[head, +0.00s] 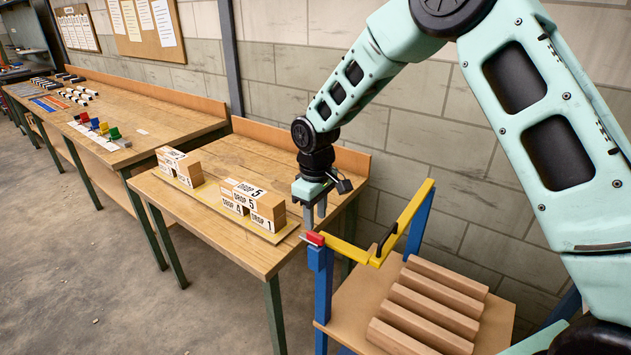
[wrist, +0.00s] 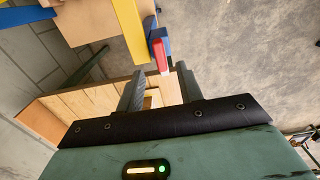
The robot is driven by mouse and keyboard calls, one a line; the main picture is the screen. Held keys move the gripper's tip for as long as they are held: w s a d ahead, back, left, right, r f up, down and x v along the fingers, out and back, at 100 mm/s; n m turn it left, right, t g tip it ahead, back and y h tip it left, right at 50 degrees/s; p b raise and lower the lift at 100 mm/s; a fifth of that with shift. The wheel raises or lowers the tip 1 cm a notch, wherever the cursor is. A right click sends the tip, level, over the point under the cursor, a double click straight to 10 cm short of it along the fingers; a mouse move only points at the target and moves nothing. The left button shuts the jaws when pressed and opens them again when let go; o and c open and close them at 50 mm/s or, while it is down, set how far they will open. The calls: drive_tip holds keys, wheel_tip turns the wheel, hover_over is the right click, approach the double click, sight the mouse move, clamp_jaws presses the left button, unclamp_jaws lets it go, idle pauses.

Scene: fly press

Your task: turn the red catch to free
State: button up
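The red catch (head: 315,238) sits on top of the blue post (head: 321,280) at the near left corner of the cart, by the end of the yellow bar (head: 345,250). In the wrist view the red catch (wrist: 160,57) appears just beyond the fingertips, within the space between them, with the blue post top beside it. My gripper (head: 315,215) points down right above the catch. Its two fingers stand apart in the wrist view (wrist: 160,75), with nothing held between them. I cannot tell whether a finger touches the catch.
Several wooden bars (head: 430,305) lie on the cart shelf. A wooden bench (head: 240,245) with boxes marked DROP (head: 253,203) stands to the left. The floor in front is clear.

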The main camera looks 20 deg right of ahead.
sight(316, 234)
wheel_tip(316, 234, up, 12)
drive_tip(key=b, duration=0.2)
idle(0.4)
